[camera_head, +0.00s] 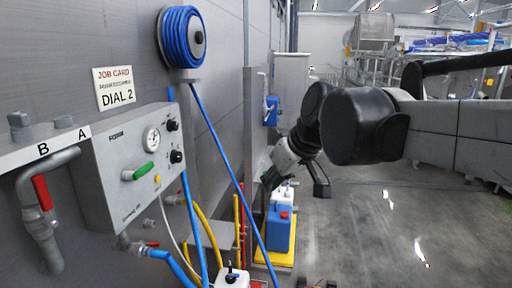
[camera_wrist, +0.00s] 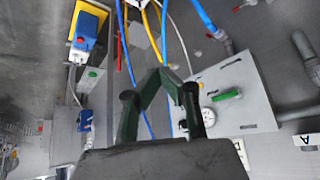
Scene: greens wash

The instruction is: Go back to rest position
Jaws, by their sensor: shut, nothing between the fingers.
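My gripper (camera_wrist: 162,74) has its two dark fingers meeting at the tips in the wrist view, with nothing held between them. In the head view my arm reaches in from the right, and its end hangs in the air in front of the wall, left of the big black joint. The fingers are too small and dark there to make out clearly. The grey dosing panel (camera_head: 138,160), with a dial and a green handle (camera_head: 137,172), is on the wall at left. It also shows at right in the wrist view (camera_wrist: 258,107).
A blue hose reel (camera_head: 182,36) hangs above the panel, its hose (camera_head: 228,160) slanting down. A blue jug (camera_head: 278,228) stands on a yellow base near the wall. A red-handled valve pipe (camera_head: 42,192) is at far left. The floor at right (camera_head: 380,235) is open.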

